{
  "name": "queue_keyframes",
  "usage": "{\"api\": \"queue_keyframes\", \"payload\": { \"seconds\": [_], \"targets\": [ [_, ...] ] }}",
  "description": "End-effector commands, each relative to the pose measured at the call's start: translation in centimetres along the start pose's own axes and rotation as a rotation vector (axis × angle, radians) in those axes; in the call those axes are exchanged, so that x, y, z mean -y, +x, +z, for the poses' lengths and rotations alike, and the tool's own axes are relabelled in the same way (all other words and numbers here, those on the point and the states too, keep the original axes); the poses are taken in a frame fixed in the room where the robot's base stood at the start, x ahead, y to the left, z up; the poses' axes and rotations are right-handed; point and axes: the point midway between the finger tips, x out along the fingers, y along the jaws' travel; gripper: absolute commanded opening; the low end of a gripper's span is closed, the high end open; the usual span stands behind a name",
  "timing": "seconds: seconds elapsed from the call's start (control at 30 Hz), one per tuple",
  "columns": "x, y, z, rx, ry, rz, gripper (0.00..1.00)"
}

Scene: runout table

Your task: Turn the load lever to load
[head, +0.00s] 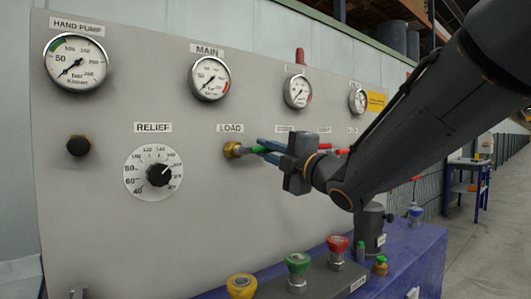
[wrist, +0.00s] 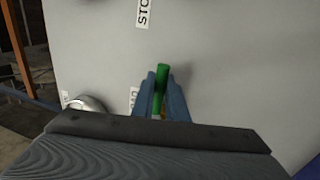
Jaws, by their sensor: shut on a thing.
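The load lever (head: 259,149) has a green handle on a brass valve (head: 232,149) under the LOAD label (head: 230,128) on the grey panel. My gripper (head: 268,149) has its blue fingers closed around the green handle. In the wrist view the green handle (wrist: 162,76) stands between the two blue fingers of my gripper (wrist: 161,95), its tip showing past them. The handle points to the right from the valve in the head view. The brass valve is mostly hidden behind my gripper in the wrist view.
Gauges line the panel top, including the MAIN gauge (head: 209,78). A RELIEF dial (head: 153,173) sits left of the lever. Red-handled levers (head: 325,147) are partly behind my gripper. Yellow (head: 241,287), green (head: 298,264) and red (head: 337,244) knobs stand below on the blue bench.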

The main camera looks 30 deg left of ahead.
Motion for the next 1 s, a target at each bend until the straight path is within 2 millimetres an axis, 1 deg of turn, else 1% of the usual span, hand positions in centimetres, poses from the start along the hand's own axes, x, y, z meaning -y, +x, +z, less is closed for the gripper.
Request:
{"api": "queue_keyframes", "payload": {
  "seconds": [0.17,0.2,0.27,0.3,0.57,0.67,0.77,1.0],
  "targets": [
    [-0.1,0.0,0.1,0.001,-0.002,0.0,0.0],
    [-0.1,0.0,0.1,0.001,-0.002,0.001,0.15],
    [-0.1,0.0,0.1,0.001,-0.002,0.001,0.25],
    [-0.1,0.0,0.0,0.001,-0.001,0.001,0.31],
    [-0.1,0.0,0.0,-0.001,0.0,0.001,0.32],
    [-0.1,-0.3,0.0,0.0,-0.001,0.002,0.32],
    [-0.1,-1.4,0.0,0.0,-0.001,0.001,0.32],
    [0.0,-5.4,0.1,0.002,-0.001,0.001,0.32]
  ]
}}
